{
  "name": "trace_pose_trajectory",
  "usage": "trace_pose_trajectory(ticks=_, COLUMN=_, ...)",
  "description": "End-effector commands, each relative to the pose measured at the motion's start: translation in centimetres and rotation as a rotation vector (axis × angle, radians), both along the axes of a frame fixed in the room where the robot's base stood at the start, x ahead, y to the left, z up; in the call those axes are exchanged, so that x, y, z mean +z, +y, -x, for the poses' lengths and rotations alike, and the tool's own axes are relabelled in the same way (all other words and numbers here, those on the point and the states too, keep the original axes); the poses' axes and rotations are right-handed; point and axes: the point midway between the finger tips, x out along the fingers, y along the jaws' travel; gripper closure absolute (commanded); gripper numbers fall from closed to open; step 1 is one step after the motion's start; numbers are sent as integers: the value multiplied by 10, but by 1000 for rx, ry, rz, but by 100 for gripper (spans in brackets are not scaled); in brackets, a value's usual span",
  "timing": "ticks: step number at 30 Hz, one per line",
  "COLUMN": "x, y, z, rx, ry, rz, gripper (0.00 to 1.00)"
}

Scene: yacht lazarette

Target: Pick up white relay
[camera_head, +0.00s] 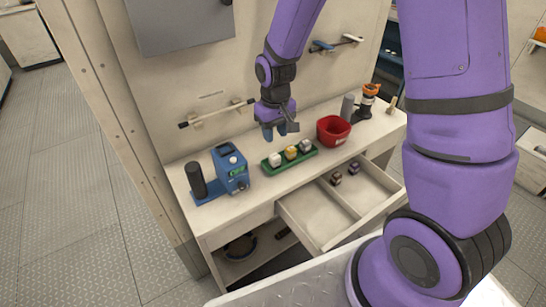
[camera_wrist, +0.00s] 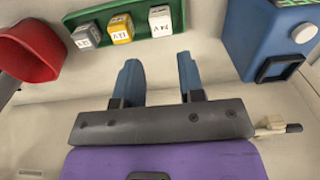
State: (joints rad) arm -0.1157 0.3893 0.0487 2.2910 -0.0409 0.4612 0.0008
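The white relay (camera_head: 275,159) stands at the left end of a green tray (camera_head: 271,167) on the worktop. It also shows in the wrist view (camera_wrist: 160,20) at the top middle, with dark markings on its face. A yellow relay (camera_head: 291,153) and a grey relay (camera_head: 305,146) stand beside it in the same tray. My gripper (camera_head: 275,134) hangs above and behind the tray, apart from the relays. In the wrist view its two blue fingers (camera_wrist: 158,58) are spread with nothing between them. The white relay lies beyond the fingertips, roughly in line with the gap.
A red bowl (camera_head: 333,131) stands right of the tray, and a blue device (camera_head: 230,169) stands left. An open drawer (camera_head: 318,222) below the worktop holds two small dark items. A wall bar (camera_head: 216,114) is behind my gripper. Bare worktop lies between device and tray.

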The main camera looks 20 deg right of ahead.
Motion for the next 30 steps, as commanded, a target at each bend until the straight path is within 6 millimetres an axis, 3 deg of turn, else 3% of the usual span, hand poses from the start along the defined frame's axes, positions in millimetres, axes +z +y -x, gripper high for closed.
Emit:
trace_pose_trajectory(ticks=9, x=-43, y=0, z=1, rx=0, ry=4, rz=1, gripper=64)
trace_pose_trajectory(ticks=17, x=-57, y=1, z=0, rx=0, ry=3, rz=1, gripper=64)
trace_pose_trajectory(ticks=24, x=-88, y=2, z=-1, rx=1, ry=3, rz=1, gripper=64)
trace_pose_trajectory(ticks=30, x=-101, y=2, z=-1, rx=0, ry=-1, rz=0, gripper=64)
